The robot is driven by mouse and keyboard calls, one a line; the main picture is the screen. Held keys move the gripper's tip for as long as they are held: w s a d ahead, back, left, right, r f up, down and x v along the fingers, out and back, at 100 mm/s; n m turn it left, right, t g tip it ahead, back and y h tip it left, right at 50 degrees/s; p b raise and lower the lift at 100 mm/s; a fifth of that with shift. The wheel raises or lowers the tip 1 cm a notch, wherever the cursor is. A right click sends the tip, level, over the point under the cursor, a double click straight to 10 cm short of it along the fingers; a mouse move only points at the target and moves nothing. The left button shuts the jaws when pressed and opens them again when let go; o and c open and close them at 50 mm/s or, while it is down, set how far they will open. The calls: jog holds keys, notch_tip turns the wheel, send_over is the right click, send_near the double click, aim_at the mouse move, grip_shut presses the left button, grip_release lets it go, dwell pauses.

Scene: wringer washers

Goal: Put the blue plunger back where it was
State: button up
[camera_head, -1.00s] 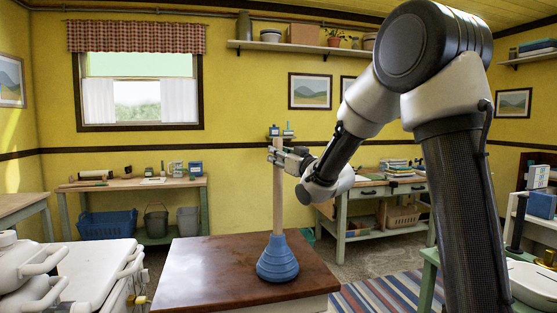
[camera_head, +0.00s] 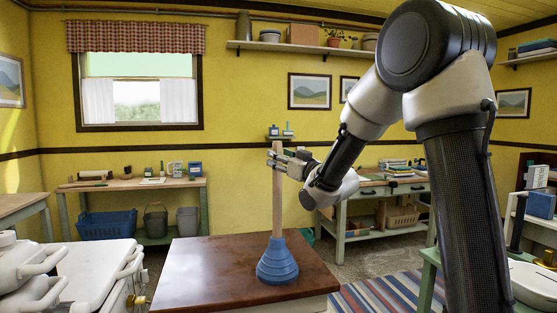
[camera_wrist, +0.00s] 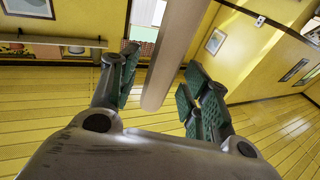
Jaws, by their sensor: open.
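The blue plunger (camera_head: 278,262) stands upright on the brown wooden table top, its ribbed blue cup down and its pale wooden handle (camera_head: 278,205) up. My gripper (camera_head: 275,159) is level with the upper part of the handle. In the wrist view the handle (camera_wrist: 175,55) runs between the two green-padded fingers of my gripper (camera_wrist: 160,95). The fingers are open, with a gap on each side of the handle. The cup is out of sight in the wrist view.
The brown table top (camera_head: 195,270) is otherwise bare. A white washer (camera_head: 85,270) stands at the left. A workbench (camera_head: 130,184) with a blue basket (camera_head: 107,224) is at the back left. A green bench (camera_head: 385,188) holding books is behind my arm.

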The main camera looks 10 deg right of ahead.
jog(key=s+d+f+m+g+h, duration=0.2)
jog(key=s+d+f+g+h, duration=0.15)
jog(key=s+d, duration=0.5)
jog(key=s+d+f+m+g+h, duration=0.15)
jog(key=s+d+f+h, duration=0.3)
jog(key=s, duration=0.75)
jog(key=s+f+g, duration=0.2)
jog(key=s+g, duration=0.2)
jog(key=s, duration=0.7)
jog(key=s+d+f+m+g, duration=0.1)
jog(key=s+f+g, duration=0.2)
jog(key=s, duration=0.8)
jog(key=shift+f+g, duration=0.25)
jog(key=shift+g, duration=0.75)
jog(key=shift+d, duration=0.1)
